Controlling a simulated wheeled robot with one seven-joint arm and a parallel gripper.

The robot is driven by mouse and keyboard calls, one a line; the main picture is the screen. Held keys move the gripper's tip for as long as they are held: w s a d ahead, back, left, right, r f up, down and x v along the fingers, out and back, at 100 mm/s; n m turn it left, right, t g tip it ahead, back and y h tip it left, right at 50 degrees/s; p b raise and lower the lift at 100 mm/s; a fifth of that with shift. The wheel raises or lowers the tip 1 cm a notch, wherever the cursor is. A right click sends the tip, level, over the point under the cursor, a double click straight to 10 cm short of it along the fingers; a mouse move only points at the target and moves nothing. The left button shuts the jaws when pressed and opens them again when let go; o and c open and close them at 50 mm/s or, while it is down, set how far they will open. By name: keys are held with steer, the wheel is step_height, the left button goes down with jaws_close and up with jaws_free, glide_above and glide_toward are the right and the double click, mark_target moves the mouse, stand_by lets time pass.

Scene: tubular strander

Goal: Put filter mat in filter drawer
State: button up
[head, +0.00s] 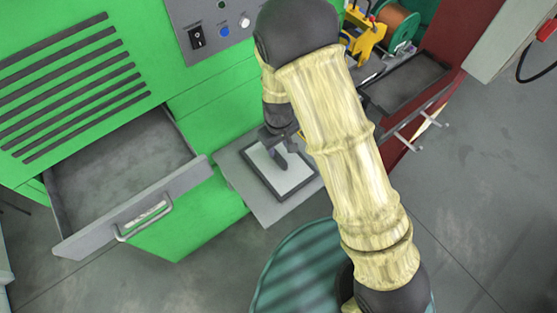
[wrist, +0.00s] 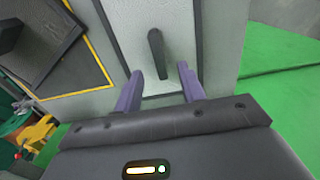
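The filter mat (head: 283,178) is a pale panel with a dark border and an upright dark grip tab. It lies flat on a grey shelf (head: 243,187) in front of the green machine. In the wrist view the mat (wrist: 172,22) and its tab (wrist: 157,52) show ahead of my gripper (wrist: 160,70). The two fingers are apart, one on each side of the tab's line, with no visible contact. In the head view my gripper (head: 283,143) is over the mat, partly hidden by my arm. The filter drawer (head: 85,238) is pulled open at the left and looks empty.
The green machine (head: 210,100) with vents and a control panel (head: 212,25) stands behind. A dark tray (head: 408,80) sits on a red unit at right, near a yellow device (head: 368,32) and a copper spool (head: 397,22). Grey floor is clear at the right.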

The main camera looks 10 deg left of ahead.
mark_target(278, 156)
steer(key=shift+f, duration=1.3)
steer(key=f, duration=0.1)
steer(key=f+p, duration=0.1)
steer(key=f, duration=0.1)
steer(key=f+p, duration=0.1)
steer(key=shift+w+f, duration=0.2)
steer(key=shift+w, duration=0.1)
steer(key=shift+s+a+f, duration=0.1)
steer(key=shift+s+f, duration=0.05)
steer(key=shift+f, duration=0.25)
jaws_close()
